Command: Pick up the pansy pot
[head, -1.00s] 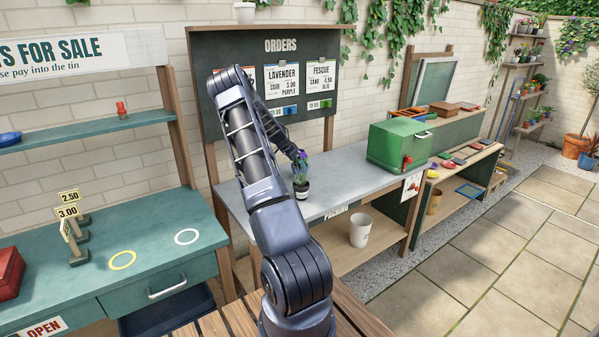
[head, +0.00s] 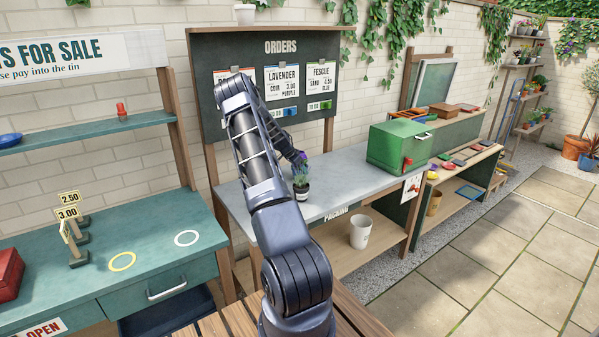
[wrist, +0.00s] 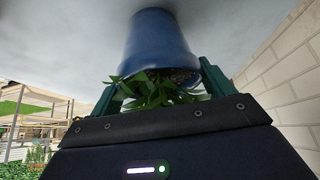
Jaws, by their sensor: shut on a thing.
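The pansy pot stands on the grey packing bench (head: 345,177). In the head view it is a small dark pot (head: 302,193) with a pale band and green leaves above it. In the wrist view, which is upside down, it is a blue pot (wrist: 158,42) with soil and green leaves. My gripper (wrist: 163,78) is shut on it, with one green finger on each side near the rim. In the head view my gripper (head: 301,161) is over the plant and partly hides it. Whether the pot's base touches the bench is not clear.
A green box (head: 396,147) with a red knob stands on the bench to the right. The orders board (head: 300,75) rises behind the bench. A white bucket (head: 360,232) is on the lower shelf. The bench between pot and green box is clear.

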